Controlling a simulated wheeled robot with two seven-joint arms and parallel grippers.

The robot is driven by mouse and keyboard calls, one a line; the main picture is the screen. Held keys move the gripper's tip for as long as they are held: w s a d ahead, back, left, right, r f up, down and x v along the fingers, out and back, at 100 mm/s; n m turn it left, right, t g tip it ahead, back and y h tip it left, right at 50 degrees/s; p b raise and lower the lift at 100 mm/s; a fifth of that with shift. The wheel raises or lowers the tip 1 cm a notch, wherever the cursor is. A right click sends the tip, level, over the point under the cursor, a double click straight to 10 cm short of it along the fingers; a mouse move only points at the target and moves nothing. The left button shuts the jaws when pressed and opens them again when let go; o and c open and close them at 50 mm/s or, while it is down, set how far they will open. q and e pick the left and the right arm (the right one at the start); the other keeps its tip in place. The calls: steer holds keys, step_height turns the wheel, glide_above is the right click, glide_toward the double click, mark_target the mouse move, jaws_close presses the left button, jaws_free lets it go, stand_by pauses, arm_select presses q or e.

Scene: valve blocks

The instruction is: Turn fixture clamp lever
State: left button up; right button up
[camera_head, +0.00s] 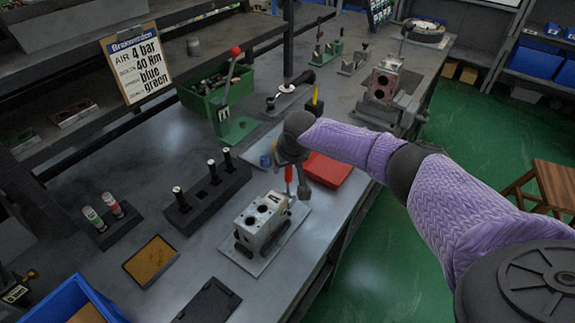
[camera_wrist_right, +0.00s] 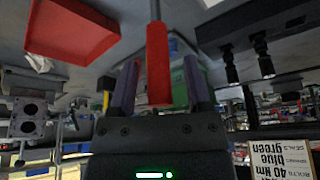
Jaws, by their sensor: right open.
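The fixture clamp lever has a red handle (camera_head: 289,174) that stands upright beside a grey metal valve block (camera_head: 262,220). The block sits on a pale fixture plate (camera_head: 268,252) on the bench. My right gripper (camera_head: 296,176) comes down over the lever from above. In the right wrist view the red handle (camera_wrist_right: 158,65) lies between the two spread fingers of my right gripper (camera_wrist_right: 161,86), with gaps visible on both sides. The lever's lower end is partly hidden by the gripper in the head view. My left gripper is not in view.
A red tray (camera_head: 328,170) lies close behind my right gripper. A black holder (camera_head: 208,195) with several upright bolts stands left of the block. A green press (camera_head: 235,125) with a red-knobbed lever stands farther back. The bench's right edge is near the fixture.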

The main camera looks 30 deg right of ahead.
jaws_close()
stand_by(1.3)
